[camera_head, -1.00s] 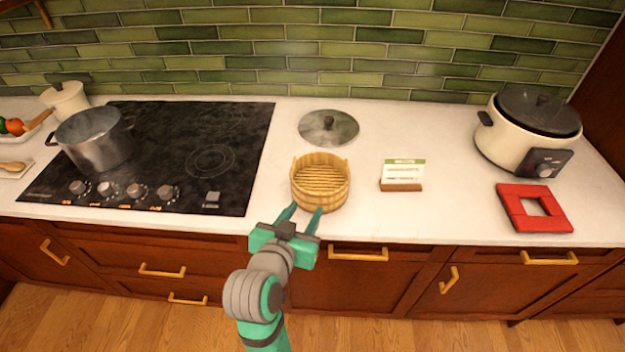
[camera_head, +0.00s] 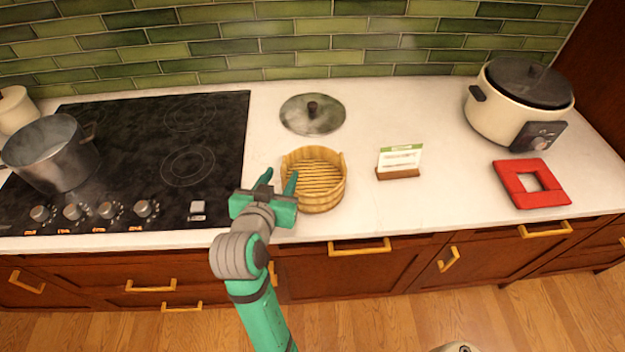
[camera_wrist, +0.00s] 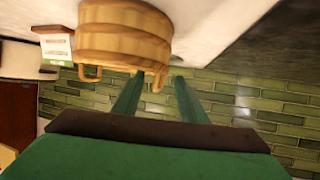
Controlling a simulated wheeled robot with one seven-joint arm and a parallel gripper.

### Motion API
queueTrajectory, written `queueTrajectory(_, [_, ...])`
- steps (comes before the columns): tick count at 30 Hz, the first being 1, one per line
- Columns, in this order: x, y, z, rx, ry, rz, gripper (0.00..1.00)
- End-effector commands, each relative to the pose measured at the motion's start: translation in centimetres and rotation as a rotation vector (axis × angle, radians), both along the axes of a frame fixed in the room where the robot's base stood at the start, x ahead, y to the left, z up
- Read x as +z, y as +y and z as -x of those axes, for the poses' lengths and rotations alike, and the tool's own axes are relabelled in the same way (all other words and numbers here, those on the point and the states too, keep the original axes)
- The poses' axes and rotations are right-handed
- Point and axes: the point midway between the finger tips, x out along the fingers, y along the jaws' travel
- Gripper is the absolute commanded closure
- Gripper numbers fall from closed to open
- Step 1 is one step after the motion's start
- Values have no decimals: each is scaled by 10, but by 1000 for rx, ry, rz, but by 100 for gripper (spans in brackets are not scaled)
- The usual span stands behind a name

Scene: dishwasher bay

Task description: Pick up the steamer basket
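The steamer basket (camera_head: 318,182) is a round bamboo basket with a slatted floor. It sits upright on the white counter, right of the stove. My gripper (camera_head: 278,180) is at the basket's left front side with its two green fingers apart. In the wrist view the basket (camera_wrist: 125,38) fills the upper left, and my open gripper (camera_wrist: 157,82) has its left fingertip overlapping the basket's edge and its right fingertip beyond it. Whether a finger touches the basket, I cannot tell.
A metal lid (camera_head: 312,115) lies behind the basket. A card in a wooden stand (camera_head: 398,162) is to its right. Farther right are a rice cooker (camera_head: 520,105) and a red square trivet (camera_head: 531,184). The black stove (camera_head: 150,150) holds a pot (camera_head: 50,155) at left.

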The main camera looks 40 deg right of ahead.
Motion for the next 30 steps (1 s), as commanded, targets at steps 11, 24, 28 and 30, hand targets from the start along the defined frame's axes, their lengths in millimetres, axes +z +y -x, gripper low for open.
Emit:
queueTrajectory(11, [-12,-24,-22,-2,0,-2,61])
queueTrajectory(24, [-26,-57,-53,-4,-1,0,61])
queueTrajectory(28, [-26,-59,-52,-6,-1,-1,61])
queueTrajectory(30, [-26,-59,-52,-7,0,0,61])
